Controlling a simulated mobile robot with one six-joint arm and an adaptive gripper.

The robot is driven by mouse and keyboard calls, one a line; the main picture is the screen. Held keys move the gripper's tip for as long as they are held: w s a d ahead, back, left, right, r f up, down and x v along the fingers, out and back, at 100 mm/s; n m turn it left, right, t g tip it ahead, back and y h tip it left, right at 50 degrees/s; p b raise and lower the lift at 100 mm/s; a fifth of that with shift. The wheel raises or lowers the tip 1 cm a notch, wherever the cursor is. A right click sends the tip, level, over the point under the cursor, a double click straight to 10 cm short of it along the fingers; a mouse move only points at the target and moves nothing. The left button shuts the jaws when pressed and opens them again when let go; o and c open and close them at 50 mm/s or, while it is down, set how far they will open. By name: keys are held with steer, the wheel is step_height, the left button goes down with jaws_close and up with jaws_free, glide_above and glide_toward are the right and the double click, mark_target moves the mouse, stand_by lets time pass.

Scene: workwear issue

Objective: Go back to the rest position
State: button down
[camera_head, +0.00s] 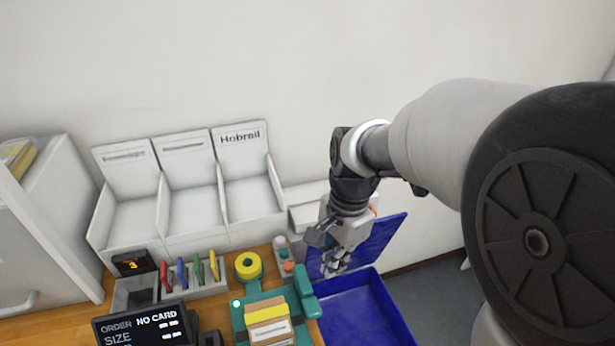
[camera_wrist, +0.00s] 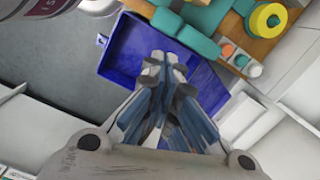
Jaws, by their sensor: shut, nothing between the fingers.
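My gripper (camera_head: 336,264) is shut and empty. In the head view it points down over the back part of the blue crate, beside the right end of the wooden counter. In the wrist view my gripper (camera_wrist: 165,62) shows in the middle with its fingertips together, in front of the blue crate (camera_wrist: 112,42). The blue crate (camera_head: 385,310) stands to the right of the counter, and its lid or raised back panel (camera_head: 388,236) shows behind my gripper. Part of the crate is hidden by my gripper and arm.
The wooden counter (camera_head: 90,322) holds a green fixture (camera_head: 240,318) with a folded stack, a yellow roll (camera_head: 248,266), several coloured cards in a rack (camera_head: 205,288), and an order screen (camera_head: 140,325). White bins (camera_head: 190,205) stand behind along the wall. Grey floor (camera_head: 440,290) shows at right.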

steer(key=shift+r, duration=0.1)
steer(key=s+d+r+n+t, duration=0.1)
steer(key=s+d+r+n, duration=0.1)
steer(key=s, duration=0.3)
steer(key=s+d+r+n+t, duration=0.2)
steer(key=s+d+r+n, duration=0.1)
steer(key=s+n, duration=0.2)
steer(key=s+d+r+n+t+h, duration=0.1)
steer(key=s+d+r+n+t, duration=0.1)
steer(key=s+d+r+n, duration=0.1)
steer(key=shift+s+r+n, duration=0.3)
steer(key=shift+s+n, duration=0.4)
steer(key=shift+s, duration=0.5)
